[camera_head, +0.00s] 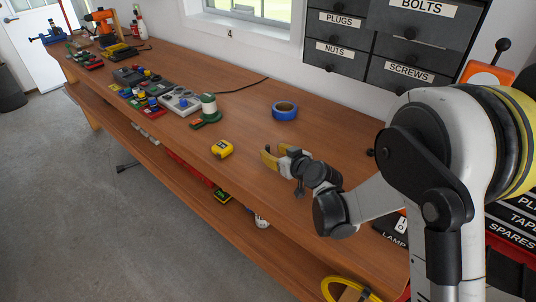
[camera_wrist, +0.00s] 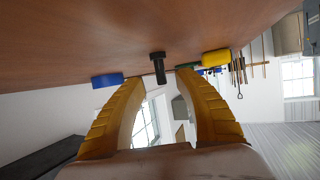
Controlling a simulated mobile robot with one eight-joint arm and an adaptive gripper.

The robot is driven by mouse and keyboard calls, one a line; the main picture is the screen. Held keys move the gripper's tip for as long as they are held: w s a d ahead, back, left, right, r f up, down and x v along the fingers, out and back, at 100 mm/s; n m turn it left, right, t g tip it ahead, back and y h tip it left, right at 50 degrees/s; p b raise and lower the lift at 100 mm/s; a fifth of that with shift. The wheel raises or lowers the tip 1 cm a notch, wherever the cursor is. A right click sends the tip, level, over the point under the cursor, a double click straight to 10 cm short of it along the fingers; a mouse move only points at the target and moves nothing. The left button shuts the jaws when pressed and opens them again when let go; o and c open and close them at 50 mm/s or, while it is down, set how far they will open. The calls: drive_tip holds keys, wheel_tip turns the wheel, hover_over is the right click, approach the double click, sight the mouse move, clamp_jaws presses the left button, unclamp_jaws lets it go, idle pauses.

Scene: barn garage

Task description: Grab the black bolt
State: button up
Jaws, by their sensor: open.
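The black bolt (camera_wrist: 158,68) stands on the wooden workbench, its wider head against the wood and its shank pointing away, in the upside-down wrist view. My gripper (camera_wrist: 160,79) is open, and its yellow fingers spread to either side of the bolt in that view. I cannot tell how far ahead of the fingertips the bolt is. In the head view my gripper (camera_head: 271,151) is low over the bench, with a small dark upright piece, likely the bolt (camera_head: 267,149), at its fingertips.
A blue tape roll (camera_head: 285,110) lies behind my gripper, and a yellow tape measure (camera_head: 222,149) lies to its left. A green-based item (camera_head: 207,112) and control boxes (camera_head: 180,100) sit farther along the bench (camera_head: 330,130). Labelled drawers (camera_head: 340,61) hang on the wall.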

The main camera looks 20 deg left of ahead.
sight(268, 149)
drive_tip(key=b+x, duration=0.1)
drive_tip(key=x, duration=0.3)
drive_tip(key=shift+f, duration=0.15)
clamp_jaws()
